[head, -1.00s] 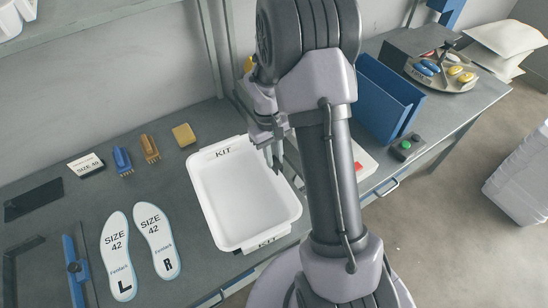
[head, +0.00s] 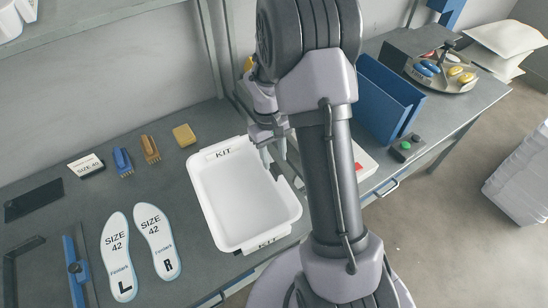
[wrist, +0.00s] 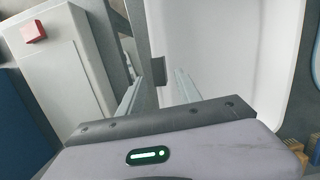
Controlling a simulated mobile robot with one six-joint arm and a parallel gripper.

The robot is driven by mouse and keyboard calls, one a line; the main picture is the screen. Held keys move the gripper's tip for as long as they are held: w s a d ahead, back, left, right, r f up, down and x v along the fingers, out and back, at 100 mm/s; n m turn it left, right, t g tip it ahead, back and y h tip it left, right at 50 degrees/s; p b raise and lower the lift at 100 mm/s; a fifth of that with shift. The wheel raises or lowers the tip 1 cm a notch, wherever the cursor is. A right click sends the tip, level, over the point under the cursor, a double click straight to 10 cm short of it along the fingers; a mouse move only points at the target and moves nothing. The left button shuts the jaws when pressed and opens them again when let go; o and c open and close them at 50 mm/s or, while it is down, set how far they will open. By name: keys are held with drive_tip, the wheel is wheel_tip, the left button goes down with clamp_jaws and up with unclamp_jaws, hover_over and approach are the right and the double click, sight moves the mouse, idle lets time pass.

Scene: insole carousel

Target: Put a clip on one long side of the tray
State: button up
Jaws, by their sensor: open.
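The white tray (head: 228,247) lies on the grey bench with KIT labels on its two short ends. A small dark clip (head: 276,172) sits at the tray's right long side. In the wrist view the clip (wrist: 158,71) is over the tray's rim, with a dark flap against the inner wall. My gripper (head: 269,156) is just above this long side, partly hidden by my arm. In the wrist view its two fingers (wrist: 155,88) are apart, one on each side of the rim, with the clip beyond them and nothing held.
A pale box with a red block (wrist: 34,31) stands close beside the clip's side. A blue bin (head: 385,95) is farther right.

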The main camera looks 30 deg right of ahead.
drive_tip(key=a+r+m+t+p, duration=0.1)
drive_tip(key=a+r+p, duration=0.1)
drive_tip(key=r, duration=0.8)
drive_tip(key=a+r+t+p, duration=0.1)
drive_tip(key=a+r+p, duration=0.15)
drive_tip(key=r, duration=0.75)
drive_tip(key=s+a+r+m+t+y, duration=0.1)
drive_tip(key=s+a+r+m+t, duration=0.1)
drive_tip(key=s+a, duration=0.4)
drive_tip(key=s+a+r+m+t+y, duration=0.1)
drive_tip(key=s+a+r+t, duration=0.2)
drive_tip(key=s, duration=0.8)
wheel_tip(320, 180, up, 4)
drive_tip(key=a, duration=0.2)
drive_tip(key=shift+s+a+r+m+t+b, duration=0.15)
drive_tip(key=shift+a+r+m+t+b, duration=0.1)
drive_tip(key=shift+a+m+t+b, duration=0.15)
drive_tip(key=shift+f, duration=0.15)
wheel_tip(320, 180, down, 6)
drive_tip(key=b, duration=0.6)
